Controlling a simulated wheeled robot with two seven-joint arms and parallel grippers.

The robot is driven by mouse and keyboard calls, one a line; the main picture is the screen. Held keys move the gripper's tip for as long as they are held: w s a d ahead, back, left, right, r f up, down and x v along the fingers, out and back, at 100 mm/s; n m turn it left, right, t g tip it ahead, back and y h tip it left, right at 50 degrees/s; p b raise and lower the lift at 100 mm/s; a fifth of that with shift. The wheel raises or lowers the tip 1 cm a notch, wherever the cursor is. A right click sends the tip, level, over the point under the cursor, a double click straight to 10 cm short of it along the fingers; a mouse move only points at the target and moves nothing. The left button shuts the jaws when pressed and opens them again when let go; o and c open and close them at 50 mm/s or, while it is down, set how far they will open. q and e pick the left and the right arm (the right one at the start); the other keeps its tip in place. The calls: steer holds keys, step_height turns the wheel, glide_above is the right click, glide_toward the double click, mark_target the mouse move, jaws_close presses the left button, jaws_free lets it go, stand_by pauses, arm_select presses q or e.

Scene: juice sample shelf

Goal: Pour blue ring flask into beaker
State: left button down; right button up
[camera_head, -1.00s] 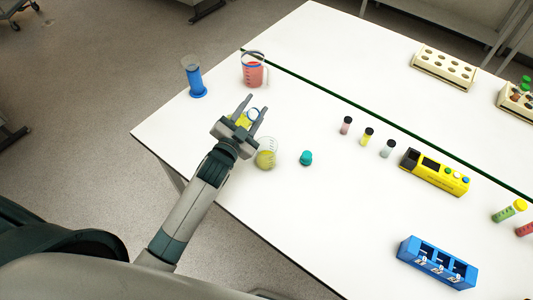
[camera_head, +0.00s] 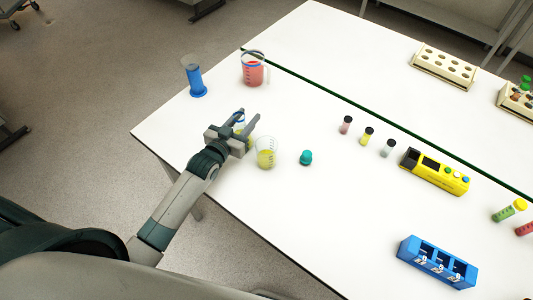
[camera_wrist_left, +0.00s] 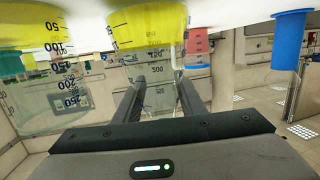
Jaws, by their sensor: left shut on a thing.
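The blue ring flask (camera_head: 238,117) is between the fingers of my left gripper (camera_head: 249,114), which is shut on it. It is clear with yellow liquid low inside and looks about upright. In the left wrist view the picture is inverted and the flask (camera_wrist_left: 152,72) stands between the two fingers, its yellow liquid toward the top. The beaker (camera_head: 266,152) stands on the table just right of and nearer than my gripper, with yellow liquid in it. It also shows as a clear graduated wall (camera_wrist_left: 38,100) at left in the wrist view. My right gripper is not seen.
A blue cylinder stand (camera_head: 196,80) and a jug of red liquid (camera_head: 253,72) stand behind my gripper. A teal cap (camera_head: 306,158) lies right of the beaker. Small vials, a yellow device (camera_head: 435,172) and a blue rack (camera_head: 437,262) are farther right. The table's left edge is close.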

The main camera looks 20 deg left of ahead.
arm_select(q)
steer(key=shift+w+a+r, duration=0.25)
steer(key=shift+a+r, duration=0.25)
steer(key=shift+a, duration=0.1)
steer(key=shift+w+a+r, duration=0.25)
steer(key=shift+a+r, duration=0.3)
steer(key=shift+a, duration=0.1)
steer(key=shift+w+a+r, duration=0.25)
steer(key=shift+a+r, duration=0.25)
steer(key=shift+a, duration=0.1)
stand_by(0.9)
